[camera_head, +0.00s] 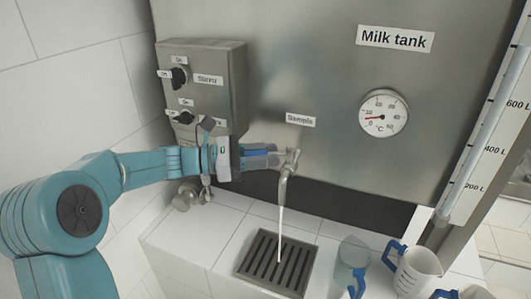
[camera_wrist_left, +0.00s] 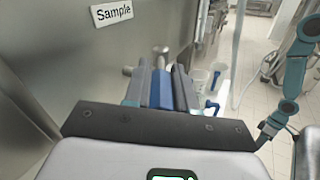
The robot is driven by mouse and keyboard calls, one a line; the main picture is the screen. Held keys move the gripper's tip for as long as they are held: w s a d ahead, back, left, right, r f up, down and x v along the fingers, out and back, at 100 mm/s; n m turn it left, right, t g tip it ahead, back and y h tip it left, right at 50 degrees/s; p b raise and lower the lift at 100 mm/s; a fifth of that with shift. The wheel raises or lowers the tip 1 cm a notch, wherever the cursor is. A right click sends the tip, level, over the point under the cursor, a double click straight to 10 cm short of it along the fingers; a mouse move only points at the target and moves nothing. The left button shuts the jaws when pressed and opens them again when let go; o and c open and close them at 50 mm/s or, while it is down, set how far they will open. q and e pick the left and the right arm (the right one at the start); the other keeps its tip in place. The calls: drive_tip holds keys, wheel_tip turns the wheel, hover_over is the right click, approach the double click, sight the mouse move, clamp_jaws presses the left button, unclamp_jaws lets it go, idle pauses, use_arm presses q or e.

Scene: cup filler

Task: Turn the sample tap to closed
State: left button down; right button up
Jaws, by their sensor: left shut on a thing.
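The sample tap (camera_head: 288,170) is a metal spout on the tank front, under a "Sample" label (camera_head: 300,120). A thin white stream runs from it down to the drain grate (camera_head: 277,262). My left gripper (camera_head: 268,154) reaches in from the left to the tap. It is shut on the tap's blue handle (camera_wrist_left: 162,88), which lies between the dark fingers in the left wrist view. The metal end of the tap (camera_wrist_left: 160,55) shows just beyond the fingertips. The fingers partly hide the handle.
A grey control box (camera_head: 210,80) with two knobs is on the wall above my left forearm. Clear cups with blue handles, one of them a measuring cup (camera_head: 416,270), stand right of the grate. A dial gauge (camera_head: 384,113) and a level tube (camera_head: 485,120) are to the right.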

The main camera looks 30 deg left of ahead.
use_arm(q)
drive_tip(key=shift+a+r, duration=0.15)
drive_tip(key=shift+r, duration=0.2)
drive_tip(key=c, duration=0.9)
unclamp_jaws()
drive_tip(key=shift+s, duration=0.3)
drive_tip(key=shift+w+f, duration=0.2)
drive_tip(key=shift+f, duration=0.05)
drive_tip(key=b+v, duration=0.3)
drive_tip(key=v, duration=1.3)
drive_tip(key=shift+s+a+r, duration=0.15)
drive_tip(key=shift+s, duration=0.05)
